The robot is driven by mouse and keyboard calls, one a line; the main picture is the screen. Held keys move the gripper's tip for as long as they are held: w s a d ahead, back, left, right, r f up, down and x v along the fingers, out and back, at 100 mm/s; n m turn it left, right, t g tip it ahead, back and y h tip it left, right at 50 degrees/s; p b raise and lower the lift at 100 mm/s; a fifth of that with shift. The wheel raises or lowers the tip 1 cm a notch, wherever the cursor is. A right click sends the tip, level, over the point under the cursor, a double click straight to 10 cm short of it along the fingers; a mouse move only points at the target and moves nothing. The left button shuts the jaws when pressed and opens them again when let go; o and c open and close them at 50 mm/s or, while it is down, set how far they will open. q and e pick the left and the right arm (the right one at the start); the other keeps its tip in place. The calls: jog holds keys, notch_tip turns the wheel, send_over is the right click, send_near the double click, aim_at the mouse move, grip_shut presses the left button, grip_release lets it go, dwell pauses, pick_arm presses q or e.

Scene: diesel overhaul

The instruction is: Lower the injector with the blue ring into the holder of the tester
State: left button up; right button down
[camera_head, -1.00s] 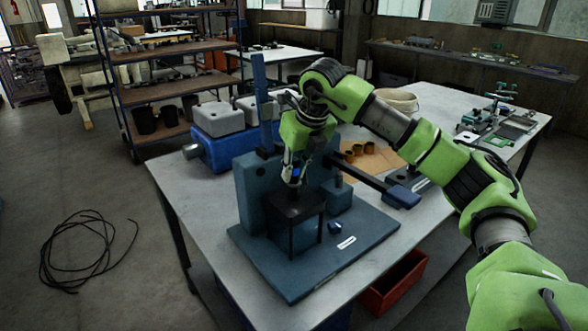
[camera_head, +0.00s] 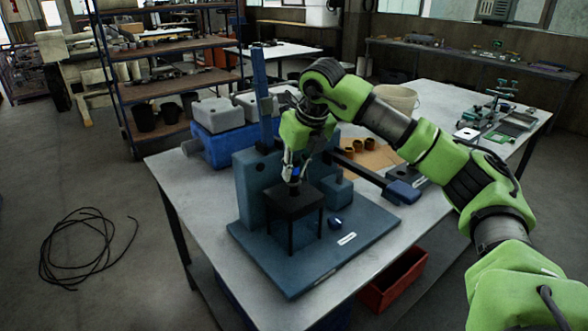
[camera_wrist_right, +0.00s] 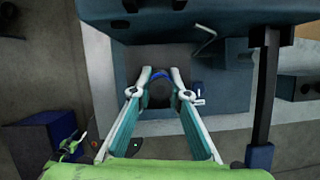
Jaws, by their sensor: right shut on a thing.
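The tester (camera_head: 258,205) is a blue-grey stand on a flat base plate on the table. Its holder (camera_head: 293,202) is a dark square block on legs at the front. My right gripper (camera_head: 291,176) points down directly above the holder, shut on the injector with the blue ring (camera_head: 296,172). Only the blue ring and a little of the dark body show between the fingers. In the right wrist view the fingers (camera_wrist_right: 160,88) close around the injector's dark round top, with the blue ring (camera_wrist_right: 160,74) at its far side. How deep the lower end sits is hidden. My left gripper is out of view.
The tester's lever (camera_head: 375,178) sticks out to the right. A blue crate (camera_head: 222,148) with grey parts stands behind the tester. Brass-coloured sleeves (camera_head: 358,147) stand on a brown mat. A red bin (camera_head: 392,278) is below the table edge.

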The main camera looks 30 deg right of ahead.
jog(key=shift+f+b, duration=0.9)
jog(key=shift+f, duration=0.35)
jog(key=c, duration=1.8)
grip_release()
jog(key=shift+c, duration=0.2)
jog(key=shift+o, duration=0.3)
jog(key=o, duration=0.3)
jog(key=shift+o, duration=0.2)
